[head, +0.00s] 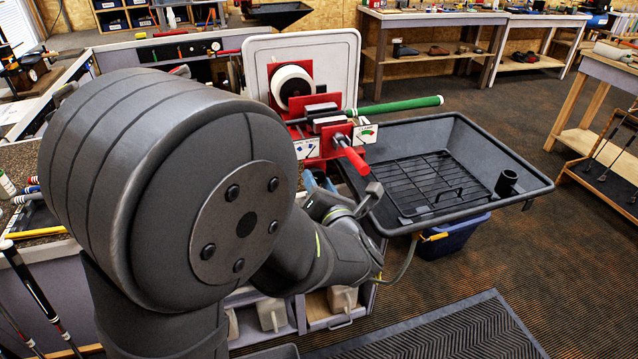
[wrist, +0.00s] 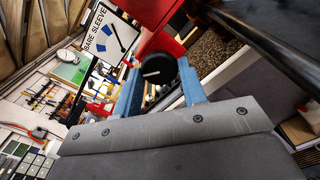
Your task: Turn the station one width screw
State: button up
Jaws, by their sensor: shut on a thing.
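The station one width screw shows in the wrist view as a round black knob (wrist: 159,69) with a pale line across its face. It sits just below a red part of the station (wrist: 168,42). My gripper (wrist: 160,74) has one blue finger on each side of the knob and is shut on it. In the head view, my blue fingers (head: 318,181) show only partly below the red station (head: 330,125), and the knob is hidden there. A white dial plate marked "BARE SLEEVE" (wrist: 108,36) stands to the upper left of the knob in the wrist view.
In the head view, a green grip (head: 400,106) sticks out to the right of the station, and a red-handled lever (head: 352,155) points toward me. A dark tray with a wire rack (head: 505,150) is at the right, above a blue bin (head: 455,240). Open floor lies further right.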

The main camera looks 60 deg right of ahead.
jog(key=shift+n, duration=0.7)
jog(key=o, duration=1)
jog(key=shift+c, duration=0.2)
jog(key=v, duration=1.7)
jog(key=shift+s+a+r, duration=0.15)
